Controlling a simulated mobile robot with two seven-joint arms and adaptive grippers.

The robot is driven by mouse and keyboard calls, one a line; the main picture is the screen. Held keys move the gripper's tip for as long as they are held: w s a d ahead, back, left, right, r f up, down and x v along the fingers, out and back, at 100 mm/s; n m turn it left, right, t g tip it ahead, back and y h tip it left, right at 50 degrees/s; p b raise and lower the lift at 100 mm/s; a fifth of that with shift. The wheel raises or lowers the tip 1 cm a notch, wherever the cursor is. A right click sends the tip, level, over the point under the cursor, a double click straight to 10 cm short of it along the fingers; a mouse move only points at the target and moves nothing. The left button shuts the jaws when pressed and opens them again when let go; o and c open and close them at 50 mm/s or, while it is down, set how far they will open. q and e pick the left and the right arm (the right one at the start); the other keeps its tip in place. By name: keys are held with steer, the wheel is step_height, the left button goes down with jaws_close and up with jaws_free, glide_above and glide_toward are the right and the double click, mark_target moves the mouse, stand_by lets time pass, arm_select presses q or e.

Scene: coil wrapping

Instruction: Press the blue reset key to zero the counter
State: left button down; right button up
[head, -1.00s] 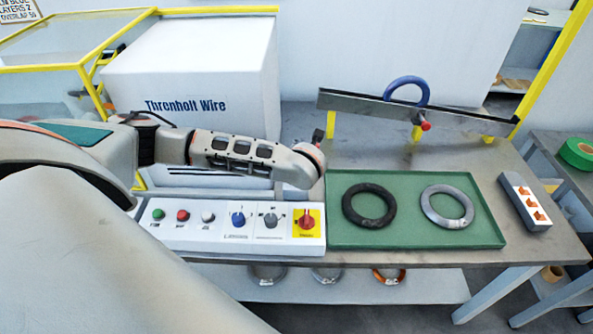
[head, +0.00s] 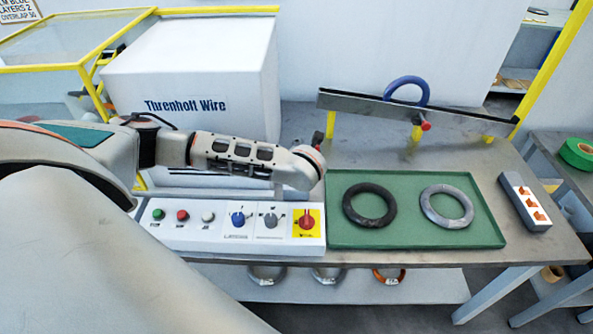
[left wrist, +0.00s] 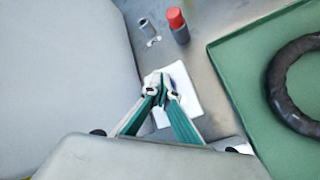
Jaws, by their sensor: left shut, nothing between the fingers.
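My left gripper (left wrist: 160,93) is shut and empty in the left wrist view. Its fingertips are over a small white unit (left wrist: 187,97) on the grey bench. A bit of dark blue (left wrist: 167,80) shows at the fingertips, probably the blue key; the fingers cover most of it. I cannot tell whether they touch it. The counter's display cannot be made out. In the head view my left arm reaches in from the left behind the control panel (head: 175,238), and its wrist hides the fingers and the white unit. My right gripper is not in view.
A green tray (head: 420,236) holds a dark coil (head: 354,213) and a grey coil (head: 428,211). A red-capped post (left wrist: 177,22) stands near the white unit. A large white cabinet (head: 190,70) is behind my arm. An orange-marked grey block (head: 524,200) lies right of the tray.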

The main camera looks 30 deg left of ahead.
arm_select(q)
steer(key=shift+r, duration=0.9)
steer(key=shift+r, duration=0.1)
steer(key=shift+r, duration=2.4)
